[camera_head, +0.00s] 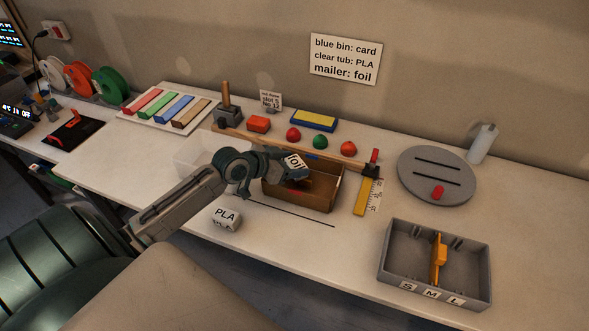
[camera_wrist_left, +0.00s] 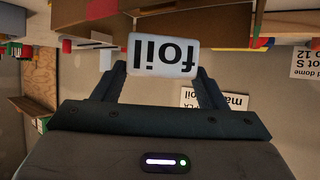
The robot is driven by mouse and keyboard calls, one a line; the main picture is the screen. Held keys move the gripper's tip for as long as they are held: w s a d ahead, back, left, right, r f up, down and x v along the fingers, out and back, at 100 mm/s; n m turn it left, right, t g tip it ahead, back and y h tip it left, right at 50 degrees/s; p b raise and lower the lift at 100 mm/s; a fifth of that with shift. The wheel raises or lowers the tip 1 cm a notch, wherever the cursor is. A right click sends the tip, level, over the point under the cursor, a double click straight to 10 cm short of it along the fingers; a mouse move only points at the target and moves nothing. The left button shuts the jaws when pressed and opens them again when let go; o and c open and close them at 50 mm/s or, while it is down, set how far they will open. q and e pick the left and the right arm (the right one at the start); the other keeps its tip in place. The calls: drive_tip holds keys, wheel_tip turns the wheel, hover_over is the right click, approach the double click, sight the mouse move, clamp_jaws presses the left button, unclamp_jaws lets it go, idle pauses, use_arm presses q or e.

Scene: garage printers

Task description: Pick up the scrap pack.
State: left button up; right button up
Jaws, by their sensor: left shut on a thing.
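A small white pack labelled "foil" (camera_head: 295,162) is between the fingers of my left gripper (camera_head: 284,170), above the open brown cardboard box (camera_head: 325,203). In the left wrist view the pack (camera_wrist_left: 163,53) is gripped from both sides by the fingers of my left gripper (camera_wrist_left: 163,72), its label upside down. A second white pack labelled "PLA" (camera_head: 226,217) stands on the bench in front of my left arm. A wall sign (camera_head: 345,60) reads blue bin card, clear tub PLA, mailer foil. My right gripper is not in view.
A clear tub (camera_head: 190,160) is partly behind my arm. A grey divided tray marked S, M, L (camera_head: 393,268) stands at the right front. A grey round plate (camera_head: 415,182) and a yellow square tool (camera_head: 361,195) are near.

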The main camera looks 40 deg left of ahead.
use_arm(q)
drive_tip(key=s+d+r+p, duration=0.1)
drive_tip(key=s+p, duration=0.1)
drive_tip(key=s, duration=1.2)
drive_tip(key=shift+s+d+r+p, duration=0.2)
drive_tip(key=shift+s+d+p, duration=0.05)
drive_tip(key=shift+d+p, duration=0.15)
drive_tip(key=shift+n+t+y, duration=0.3)
drive_tip(key=shift+n+y, duration=0.1)
drive_tip(key=shift+n, duration=0.1)
drive_tip(key=w+a+p, duration=0.1)
drive_tip(key=w, duration=0.1)
drive_tip(key=w+a+r+p, duration=0.1)
drive_tip(key=w, duration=0.2)
drive_tip(key=w+a+r+p, duration=0.1)
drive_tip(key=w, duration=0.1)
drive_tip(key=shift+w+a+r, duration=0.1)
drive_tip(key=shift+w+a, duration=0.05)
drive_tip(key=shift+a, duration=0.1)
wheel_tip(320, 180, up, 3)
drive_tip(key=m+p, duration=0.1)
drive_tip(key=p, duration=0.2)
hover_over(294, 161)
drive_tip(key=shift+h, duration=0.4)
wheel_tip(294, 161, down, 6)
drive_tip(key=b, duration=0.5)
drive_tip(key=shift+w+f, duration=0.1)
drive_tip(key=shift+f, duration=0.1)
